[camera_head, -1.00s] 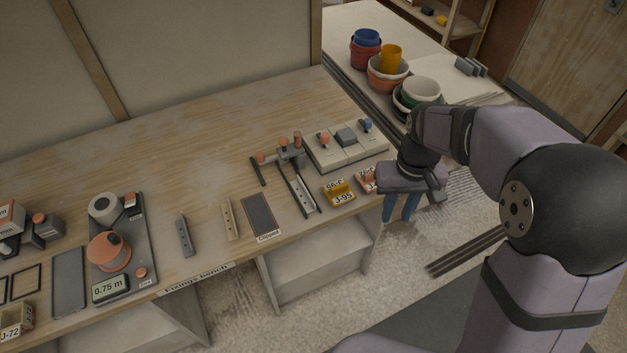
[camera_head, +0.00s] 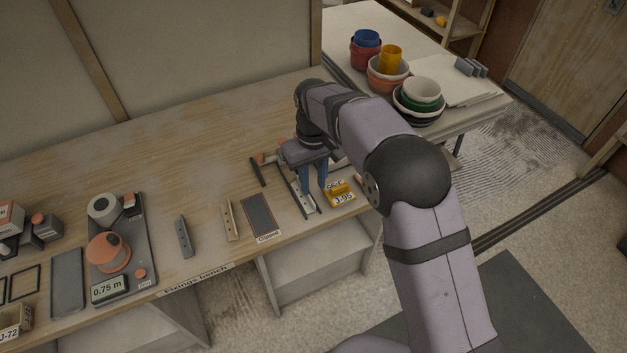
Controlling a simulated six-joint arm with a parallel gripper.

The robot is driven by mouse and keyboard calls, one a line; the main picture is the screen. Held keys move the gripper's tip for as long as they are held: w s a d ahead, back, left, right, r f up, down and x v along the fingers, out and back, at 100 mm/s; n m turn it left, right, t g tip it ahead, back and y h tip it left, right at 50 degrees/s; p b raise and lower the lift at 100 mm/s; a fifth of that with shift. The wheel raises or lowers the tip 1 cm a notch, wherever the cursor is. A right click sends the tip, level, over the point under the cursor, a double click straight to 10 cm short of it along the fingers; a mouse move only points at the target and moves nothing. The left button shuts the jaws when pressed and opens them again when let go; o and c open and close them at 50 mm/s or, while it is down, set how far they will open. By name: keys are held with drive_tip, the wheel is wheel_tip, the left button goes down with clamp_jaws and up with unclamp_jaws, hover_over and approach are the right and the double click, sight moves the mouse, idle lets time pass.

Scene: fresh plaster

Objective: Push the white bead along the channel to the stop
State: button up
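A dark-railed channel (camera_head: 302,200) with a pale floor runs from the middle of the bench toward its front edge. I cannot make out the white bead or clearly identify the stop; my gripper covers part of the channel. My gripper (camera_head: 315,190) points down with its two blue fingers apart, at the channel's right side. No object shows between the fingers. I cannot tell whether the fingertips touch anything.
A yellow J-95 block (camera_head: 341,196) sits just right of the fingers. Left of the channel are a dark plate (camera_head: 258,215), a beige strip (camera_head: 229,221) and a grey strip (camera_head: 184,237). Stacked bowls (camera_head: 420,95) stand on the side table. The bench's back middle is clear.

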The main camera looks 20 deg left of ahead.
sight(314, 203)
drive_tip(key=shift+f+p, duration=0.95)
drive_tip(key=shift+f, duration=2.7)
clamp_jaws()
